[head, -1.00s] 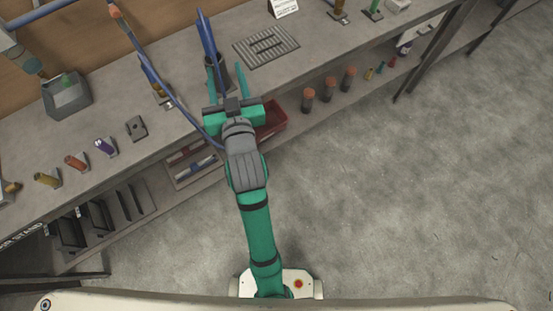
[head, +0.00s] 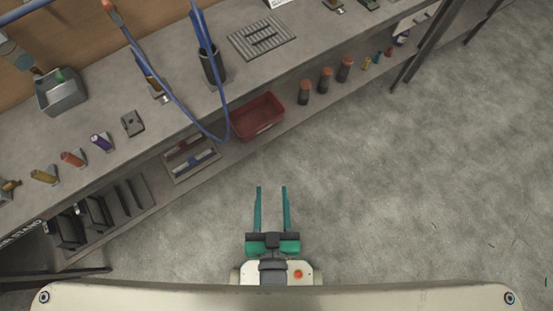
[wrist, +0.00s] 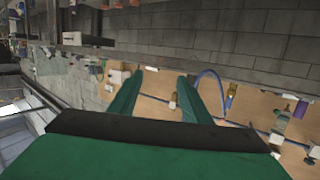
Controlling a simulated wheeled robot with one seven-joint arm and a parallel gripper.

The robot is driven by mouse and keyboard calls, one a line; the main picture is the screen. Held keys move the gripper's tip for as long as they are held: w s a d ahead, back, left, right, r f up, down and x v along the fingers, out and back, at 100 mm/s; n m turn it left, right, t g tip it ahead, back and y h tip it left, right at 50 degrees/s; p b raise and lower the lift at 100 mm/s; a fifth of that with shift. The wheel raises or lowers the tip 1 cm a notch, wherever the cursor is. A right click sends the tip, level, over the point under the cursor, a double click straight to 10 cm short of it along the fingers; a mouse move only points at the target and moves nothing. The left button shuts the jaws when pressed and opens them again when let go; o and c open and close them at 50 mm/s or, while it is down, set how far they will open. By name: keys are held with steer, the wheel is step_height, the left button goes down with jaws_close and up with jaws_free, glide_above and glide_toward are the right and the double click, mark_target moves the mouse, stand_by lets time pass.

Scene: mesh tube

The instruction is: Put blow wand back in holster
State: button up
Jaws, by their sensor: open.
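A dark cylindrical holster (head: 213,69) stands on the grey bench near its front edge in the head view. The blue blow wand (head: 203,36) stands upright in it, its lower end hidden inside. A blue hose (head: 190,125) loops from the wand down past the bench edge and back up to the left. My gripper (head: 271,189) is open and empty, held low over the floor close to my base, well apart from the holster. Its two green fingers also show in the wrist view (wrist: 155,82), spread with nothing between them.
A red bin (head: 258,116) sits on the lower shelf below the holster. A ribbed grey mat (head: 262,37) lies to the right on the bench. A grey box (head: 61,92) and several small coloured items stand to the left. The floor (head: 380,200) is clear.

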steer(key=s+d, duration=0.1)
steer(key=s, duration=0.5)
steer(key=shift+s+d+h, duration=0.15)
steer(key=shift+s+h, duration=0.15)
steer(key=shift+c, duration=0.4)
stand_by(0.6)
